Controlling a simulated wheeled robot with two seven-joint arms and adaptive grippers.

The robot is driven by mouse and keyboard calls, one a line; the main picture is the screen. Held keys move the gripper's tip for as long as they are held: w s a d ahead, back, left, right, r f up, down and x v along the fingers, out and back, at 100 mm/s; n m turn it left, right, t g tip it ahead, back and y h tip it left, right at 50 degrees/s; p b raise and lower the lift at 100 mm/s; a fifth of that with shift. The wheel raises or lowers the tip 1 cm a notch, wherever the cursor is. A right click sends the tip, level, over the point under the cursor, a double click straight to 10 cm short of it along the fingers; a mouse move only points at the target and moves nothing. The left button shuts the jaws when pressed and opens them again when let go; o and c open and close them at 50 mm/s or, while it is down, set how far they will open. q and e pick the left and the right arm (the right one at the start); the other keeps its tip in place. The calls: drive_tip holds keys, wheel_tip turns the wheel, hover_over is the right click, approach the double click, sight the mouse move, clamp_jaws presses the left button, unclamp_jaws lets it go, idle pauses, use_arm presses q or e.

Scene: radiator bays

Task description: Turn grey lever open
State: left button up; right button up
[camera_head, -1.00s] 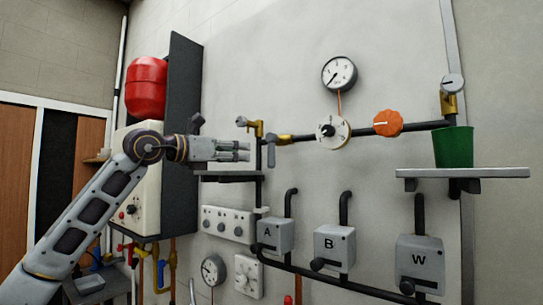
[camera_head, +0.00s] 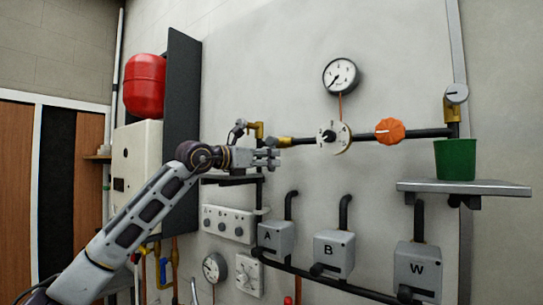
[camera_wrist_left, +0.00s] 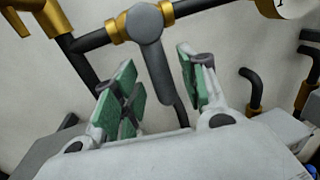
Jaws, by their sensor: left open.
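The grey lever (camera_wrist_left: 157,65) hangs down from its round hub on the dark pipe with brass fittings in the left wrist view. My left gripper (camera_wrist_left: 155,58) is open, and its two green-padded fingers stand on either side of the lever, with gaps on both sides. In the head view my left gripper (camera_head: 272,158) is in front of the lever and hides most of it, just below the brass fitting (camera_head: 284,141). My right gripper is not in view.
A white dial (camera_head: 334,137) and an orange knob (camera_head: 389,130) sit further right on the same pipe. A green cup (camera_head: 455,160) stands on the right shelf (camera_head: 465,188). Grey boxes A (camera_head: 276,238), B (camera_head: 334,254) and W (camera_head: 417,270) are below. A dark ledge (camera_head: 230,180) is below my gripper.

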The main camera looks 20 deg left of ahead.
use_arm(q)
drive_tip(key=shift+p+x, duration=0.3)
drive_tip(key=shift+x, duration=0.75)
clamp_jaws()
